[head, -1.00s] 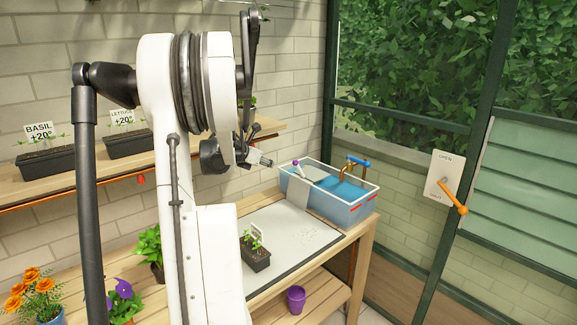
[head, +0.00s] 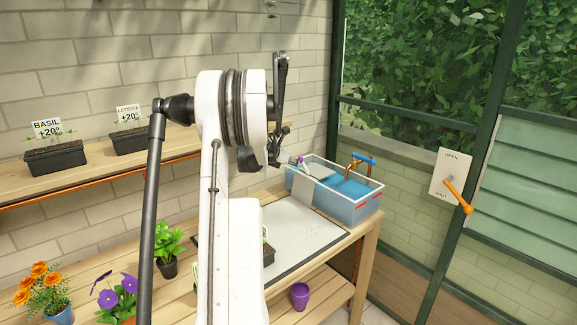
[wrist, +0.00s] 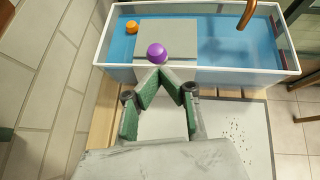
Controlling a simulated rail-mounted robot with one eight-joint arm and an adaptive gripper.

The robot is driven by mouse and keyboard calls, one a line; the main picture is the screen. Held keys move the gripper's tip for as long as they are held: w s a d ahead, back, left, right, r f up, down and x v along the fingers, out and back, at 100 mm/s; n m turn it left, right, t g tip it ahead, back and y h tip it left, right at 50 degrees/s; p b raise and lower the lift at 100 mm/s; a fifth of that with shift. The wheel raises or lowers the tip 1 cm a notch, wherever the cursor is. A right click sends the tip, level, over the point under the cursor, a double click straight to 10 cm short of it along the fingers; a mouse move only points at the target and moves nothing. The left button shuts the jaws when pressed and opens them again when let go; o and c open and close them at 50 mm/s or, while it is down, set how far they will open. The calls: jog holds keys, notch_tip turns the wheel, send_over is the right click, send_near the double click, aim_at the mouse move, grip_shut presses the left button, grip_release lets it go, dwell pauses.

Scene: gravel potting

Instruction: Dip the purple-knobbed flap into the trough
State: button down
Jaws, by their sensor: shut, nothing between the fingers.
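The blue-water trough (head: 360,208) stands at the table's far right end; it also fills the top of the wrist view (wrist: 232,75). The grey flap (wrist: 185,33) spans the trough left of its middle. I cannot tell how much of it is under water. The purple knob (wrist: 157,53) sits at the flap's near edge and shows small in the head view (head: 299,158). My gripper (wrist: 161,72) is shut and empty, its fingertips just short of the knob or touching it; which, I cannot tell. In the head view my arm hides most of it.
A brass tap with a blue handle (head: 363,157) rises over the trough. An orange ball (wrist: 131,27) is at the trough's left. A pale mat (head: 300,238) lies in front. A seedling tray (head: 268,253) is partly behind my arm. An orange lever (head: 459,195) is on the right.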

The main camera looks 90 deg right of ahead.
jog(key=shift+s+d, duration=0.15)
jog(key=shift+d, duration=0.05)
jog(key=shift+s+d+r, duration=0.85)
jog(key=shift+s+r, duration=0.25)
jog(key=shift+s, duration=0.05)
jog(key=shift+w+a, duration=0.1)
jog(key=shift+w, duration=0.05)
send_near(300, 160)
jog(key=r, duration=0.1)
jog(key=w+a+r, duration=0.1)
jog(key=a+r, duration=0.1)
jog(key=r, duration=0.1)
jog(key=shift+w+a+b, duration=0.15)
jog(key=shift+w+b, duration=0.15)
jog(key=shift+b, duration=0.1)
